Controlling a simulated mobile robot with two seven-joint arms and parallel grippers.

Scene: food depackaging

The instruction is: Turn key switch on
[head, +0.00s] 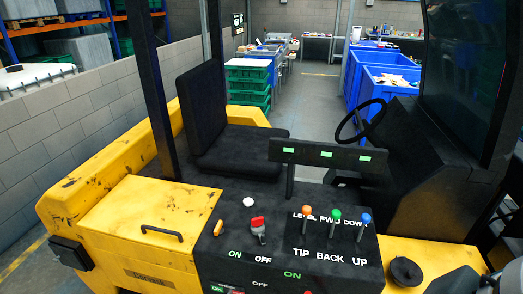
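A red-topped key switch (257,225) with a grey lower part stands on the black control panel (208,262) of a yellow forklift. Neither gripper's fingers show. Grey and white parts at the bottom right corner look like my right arm, cut off by the frame edge. Nothing is touching the switch.
An orange lever (218,228) and white knob (249,202) sit beside the switch. Orange (307,211), green (336,214) and blue (366,218) topped levers stand to its right. A black bar (328,155) stands behind; a seat (243,152) and steering wheel (344,123) lie beyond.

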